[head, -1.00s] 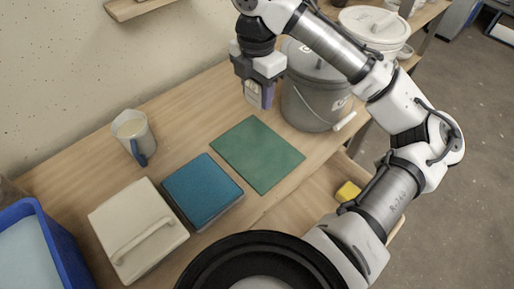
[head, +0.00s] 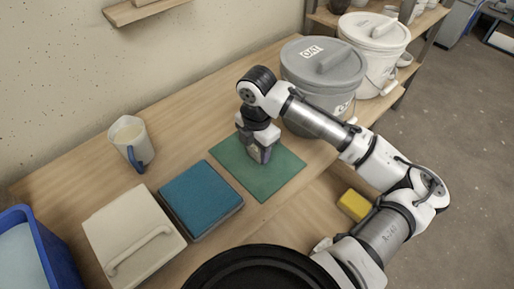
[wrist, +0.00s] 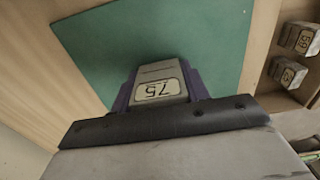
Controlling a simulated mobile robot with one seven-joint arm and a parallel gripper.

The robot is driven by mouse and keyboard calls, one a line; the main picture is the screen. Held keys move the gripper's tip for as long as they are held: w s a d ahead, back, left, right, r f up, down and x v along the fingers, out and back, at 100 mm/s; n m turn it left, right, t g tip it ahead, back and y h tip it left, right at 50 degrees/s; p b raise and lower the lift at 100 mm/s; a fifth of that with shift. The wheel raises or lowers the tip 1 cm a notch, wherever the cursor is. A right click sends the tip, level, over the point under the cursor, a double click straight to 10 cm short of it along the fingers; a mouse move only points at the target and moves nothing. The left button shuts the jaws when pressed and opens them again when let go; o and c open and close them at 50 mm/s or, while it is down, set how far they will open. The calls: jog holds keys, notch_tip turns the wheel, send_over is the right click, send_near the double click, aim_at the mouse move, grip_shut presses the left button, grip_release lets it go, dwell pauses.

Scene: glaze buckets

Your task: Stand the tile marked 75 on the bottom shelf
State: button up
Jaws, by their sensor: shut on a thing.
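The tile marked 75 (wrist: 160,90) is a small grey block with its label facing the wrist camera, upside down in that view. My gripper (wrist: 160,82) is shut on it, with a purple-grey finger on each side. In the head view my gripper (head: 263,155) points down over the green mat (head: 270,182). I cannot tell whether the tile touches the mat. In the wrist view, two other marked tiles, one reading 59 (wrist: 298,38) and one less clear (wrist: 287,72), stand in a wooden shelf unit (wrist: 262,45). I cannot tell which level that is.
A grey lidded bucket (head: 318,78) and a white one (head: 375,35) stand behind my arm. A blue sponge block (head: 200,193), a cream lidded box (head: 125,232) and a jug (head: 130,140) are on the left. A yellow block (head: 354,205) lies on a lower wooden surface (head: 315,205).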

jog(key=shift+f, duration=0.2)
jog(key=o, duration=1.1)
jog(key=shift+c, duration=0.2)
jog(key=shift+r, duration=0.1)
